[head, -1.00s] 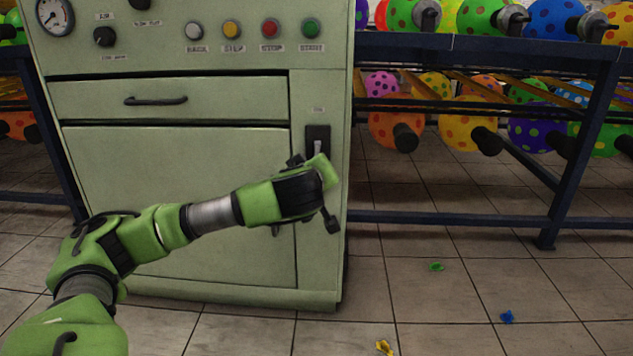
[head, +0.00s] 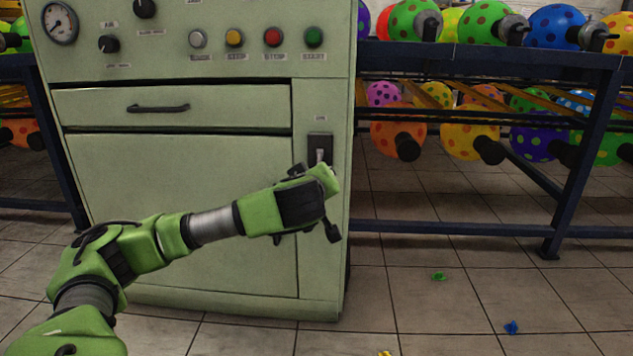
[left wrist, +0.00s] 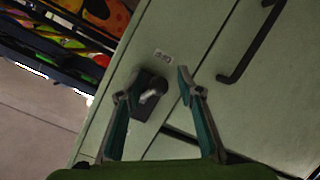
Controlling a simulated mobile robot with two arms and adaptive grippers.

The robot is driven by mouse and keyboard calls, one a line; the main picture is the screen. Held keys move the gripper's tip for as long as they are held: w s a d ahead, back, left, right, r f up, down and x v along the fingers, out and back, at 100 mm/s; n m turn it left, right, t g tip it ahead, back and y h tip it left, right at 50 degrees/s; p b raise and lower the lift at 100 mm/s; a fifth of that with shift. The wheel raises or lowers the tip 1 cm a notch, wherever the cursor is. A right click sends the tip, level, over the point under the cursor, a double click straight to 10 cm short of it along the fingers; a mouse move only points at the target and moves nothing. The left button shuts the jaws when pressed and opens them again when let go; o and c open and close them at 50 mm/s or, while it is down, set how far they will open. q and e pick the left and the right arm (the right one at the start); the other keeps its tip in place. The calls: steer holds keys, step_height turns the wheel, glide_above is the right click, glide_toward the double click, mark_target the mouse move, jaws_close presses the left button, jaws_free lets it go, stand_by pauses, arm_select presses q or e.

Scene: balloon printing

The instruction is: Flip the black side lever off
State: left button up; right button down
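The black side lever switch (head: 320,147) is on the narrow right-hand panel of the green machine (head: 180,200), below a small label. In the left wrist view, its black plate and light handle (left wrist: 150,95) lie between my fingers, nearer the left one. My left gripper (left wrist: 155,87) is open and empty, with its two fingers spread. In the head view my left gripper (head: 318,205) is in front of the panel just below the switch, and its arm covers part of it. I cannot tell whether a finger touches the switch. My right gripper is in neither view.
The machine has a drawer with a black handle (head: 158,108), several buttons (head: 235,38), knobs and a gauge (head: 60,23). A dark blue rack (head: 480,50) with dotted balloons stands at the right. Small balloon pieces (head: 511,327) lie on the tiled floor.

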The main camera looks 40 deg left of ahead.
arm_select(q)
steer(key=v, duration=1.2)
steer(key=shift+f, duration=0.15)
